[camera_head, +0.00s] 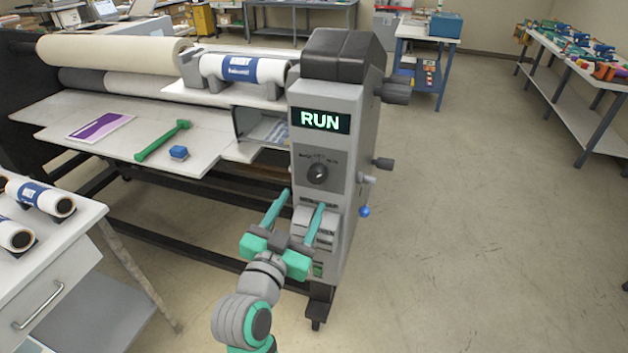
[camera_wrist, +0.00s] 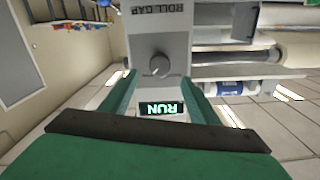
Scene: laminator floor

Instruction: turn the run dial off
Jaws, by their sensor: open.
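The run dial (camera_head: 317,172) is a dark round knob on the grey front panel of the laminator's end housing, below a screen (camera_head: 321,120) with lit RUN letters. In the wrist view the picture is upside down, and the dial (camera_wrist: 158,66) shows beyond and between my fingertips, with the screen (camera_wrist: 161,108) nearer the palm. My gripper (camera_head: 302,199) is open and empty, its teal fingers pointing at the panel. In the head view its tips appear below the dial. They look apart from it, though the exact gap cannot be told. The small lettering around the dial is unreadable.
A lever with a blue knob (camera_head: 365,211) juts from the housing's right side. A cabinet with rolls (camera_head: 45,255) stands at left.

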